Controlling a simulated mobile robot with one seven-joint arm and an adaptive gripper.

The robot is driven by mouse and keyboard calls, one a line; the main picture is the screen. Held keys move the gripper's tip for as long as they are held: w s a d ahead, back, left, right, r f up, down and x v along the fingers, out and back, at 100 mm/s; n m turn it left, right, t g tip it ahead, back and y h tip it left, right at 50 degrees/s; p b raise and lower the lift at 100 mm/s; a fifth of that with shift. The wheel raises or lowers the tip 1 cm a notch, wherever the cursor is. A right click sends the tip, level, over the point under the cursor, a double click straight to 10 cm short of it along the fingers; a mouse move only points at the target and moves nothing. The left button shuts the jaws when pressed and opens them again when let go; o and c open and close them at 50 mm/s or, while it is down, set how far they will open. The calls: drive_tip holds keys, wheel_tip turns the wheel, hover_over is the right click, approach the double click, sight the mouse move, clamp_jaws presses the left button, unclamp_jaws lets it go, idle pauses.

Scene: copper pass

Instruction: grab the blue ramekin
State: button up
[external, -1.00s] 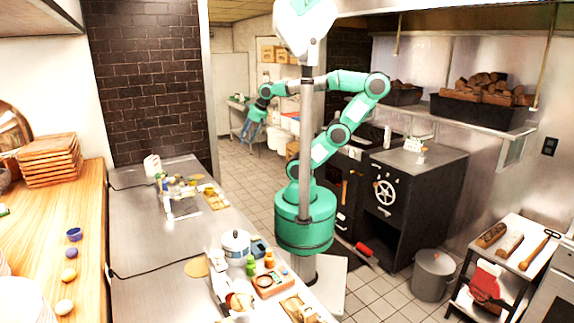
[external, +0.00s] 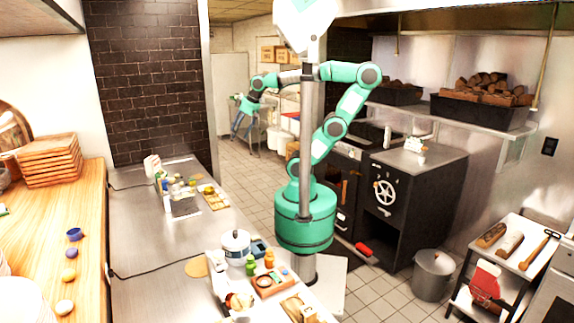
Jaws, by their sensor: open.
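A small blue ramekin (external: 74,234) sits on the wooden counter at the left, behind a row of small round items. My gripper (external: 237,132) is open and points down at the far end of my outstretched arm. It is up in the air beyond the steel counter, well to the right of the ramekin and apart from it. Its fingers look small, and I see nothing held in them.
The steel counter (external: 150,250) lies between my base and the wooden counter (external: 30,240). A white pot (external: 236,243), bottles and trays crowd its near right edge. Stacked wooden boards (external: 50,160) stand at the back of the wooden counter. The steel counter's left side is mostly clear.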

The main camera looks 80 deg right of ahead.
drive_tip(key=w+a+r+p, duration=0.3)
drive_tip(key=w+a+r, duration=0.2)
drive_tip(key=w+r, duration=0.4)
drive_tip(key=w+a+r+m+g+p, duration=0.1)
drive_tip(key=w+a+r+p, duration=0.3)
drive_tip(key=w+a, duration=0.85)
drive_tip(key=w+a+r+g+p, duration=0.15)
drive_tip(key=w+a+p, duration=0.35)
drive_tip(key=w+a, duration=0.75)
drive_tip(key=w+a+f+p, duration=0.2)
drive_tip(key=a, duration=0.5)
drive_tip(key=w+a+f+p, duration=0.2)
drive_tip(key=w+a, duration=0.1)
drive_tip(key=a, duration=0.5)
drive_tip(key=w+a+f+p, duration=0.2)
drive_tip(key=a+f, duration=0.1)
drive_tip(key=a, duration=0.4)
drive_tip(key=s+a+f+p, duration=0.1)
drive_tip(key=a+f+p, duration=0.1)
drive_tip(key=a+f, duration=0.5)
drive_tip(key=s+a+f+m+g+p, duration=0.1)
drive_tip(key=a+f, duration=0.6)
drive_tip(key=a, duration=0.7)
drive_tip(key=shift+s+p, duration=0.8)
drive_tip(key=shift+p, duration=0.35)
drive_tip(key=shift+f+g, duration=0.2)
drive_tip(key=shift+g, duration=0.05)
